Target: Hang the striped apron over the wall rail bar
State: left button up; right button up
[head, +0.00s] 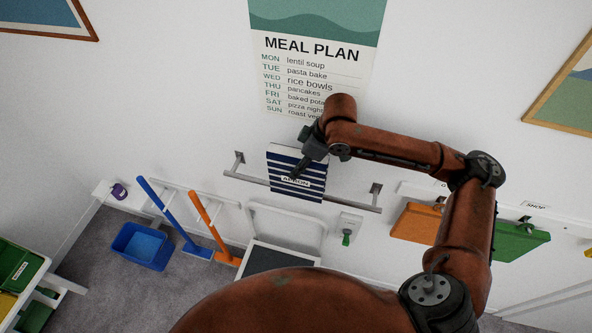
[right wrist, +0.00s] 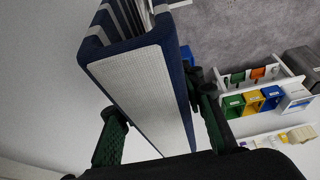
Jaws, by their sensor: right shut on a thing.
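The striped apron (head: 285,158), navy and white with an "APRON" label, is a folded block in front of the wall rail bar (head: 340,200). It reaches above and below the bar's line and hides its middle; I cannot tell whether it touches the bar. My right gripper (head: 298,170) is at the apron and shut on it. In the right wrist view the apron (right wrist: 140,85) stands between the two fingers of the right gripper (right wrist: 160,122), with its pale side facing the camera. My left gripper is not in view.
The meal plan poster (head: 315,70) is on the wall above. Below stand a blue bin (head: 141,246), a blue broom (head: 163,211), an orange broom (head: 211,228) and a white chair-like frame (head: 288,222). Orange (head: 415,222) and green (head: 520,242) items hang at the right.

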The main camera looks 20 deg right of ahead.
notch_tip(320, 180, down, 22)
jog(key=w+d+b, duration=0.1)
jog(key=w+b, duration=0.1)
jog(key=b, duration=0.4)
jog(key=shift+d+f, duration=0.25)
dwell(1.7)
jog(key=shift+w, duration=0.1)
jog(key=o, duration=1.2)
jog(key=shift+c, duration=0.2)
jog(key=v, duration=1.2)
